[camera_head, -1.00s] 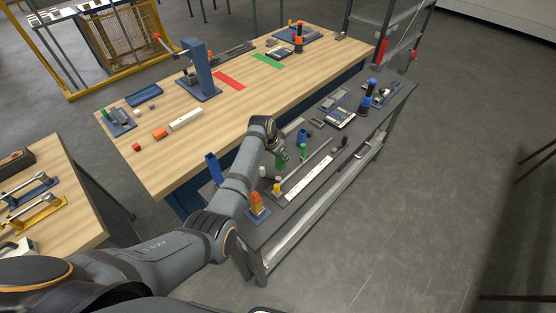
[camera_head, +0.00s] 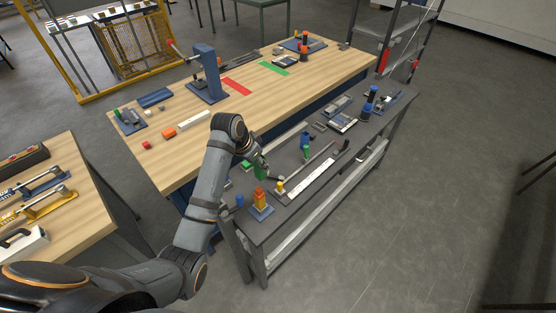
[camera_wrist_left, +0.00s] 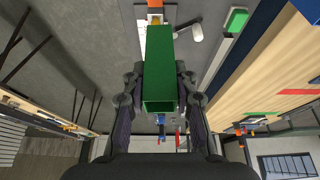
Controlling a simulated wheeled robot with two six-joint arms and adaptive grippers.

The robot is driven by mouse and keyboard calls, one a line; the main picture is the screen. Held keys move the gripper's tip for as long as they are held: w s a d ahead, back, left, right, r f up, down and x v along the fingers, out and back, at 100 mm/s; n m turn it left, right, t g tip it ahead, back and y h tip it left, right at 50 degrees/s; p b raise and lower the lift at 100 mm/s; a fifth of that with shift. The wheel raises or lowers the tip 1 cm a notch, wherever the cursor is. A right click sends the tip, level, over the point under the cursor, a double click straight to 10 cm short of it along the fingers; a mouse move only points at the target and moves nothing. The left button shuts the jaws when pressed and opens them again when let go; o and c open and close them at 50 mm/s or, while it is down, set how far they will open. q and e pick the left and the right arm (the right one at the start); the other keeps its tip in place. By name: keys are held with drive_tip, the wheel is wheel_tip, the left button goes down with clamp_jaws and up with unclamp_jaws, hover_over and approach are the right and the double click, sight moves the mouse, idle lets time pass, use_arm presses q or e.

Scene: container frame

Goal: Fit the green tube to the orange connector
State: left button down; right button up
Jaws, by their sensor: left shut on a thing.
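The green tube (camera_wrist_left: 159,75) is a square, hollow tube held between the fingers of my left gripper (camera_wrist_left: 160,90) in the left wrist view. One open end faces the camera. In the head view my left gripper (camera_head: 262,168) is shut on the green tube (camera_head: 260,174), just above the dark bench. The orange connector (camera_head: 260,196) stands upright on a blue base at the bench's near end, a short way below the tube in the picture. In the left wrist view the orange connector (camera_wrist_left: 154,4) shows only partly at the top edge, beyond the tube's far end.
On the dark bench (camera_head: 315,196), a white ruler-like strip (camera_head: 305,184), a yellow-topped cylinder (camera_head: 280,187) and a blue cylinder (camera_head: 239,200) are near the connector. Another green piece (camera_head: 306,153) stands farther back. The wooden table (camera_head: 190,148) lies alongside, left of the bench.

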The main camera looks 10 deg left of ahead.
sight(259, 177)
use_arm(q)
drive_tip(key=shift+s+a+r, duration=0.15)
drive_tip(key=shift+s+r, duration=0.2)
drive_tip(key=shift+s, duration=0.2)
drive_tip(key=shift+s+a+r, duration=0.1)
drive_tip(key=shift+s+r, duration=0.2)
drive_tip(key=shift+s, duration=0.25)
drive_tip(key=shift+w+d+f, duration=0.1)
drive_tip(key=shift+f, duration=2.65)
use_arm(e)
drive_tip(key=shift+w+d, duration=0.15)
drive_tip(key=shift+d, duration=0.05)
drive_tip(key=shift+a, duration=0.1)
drive_tip(key=shift+d, duration=0.3)
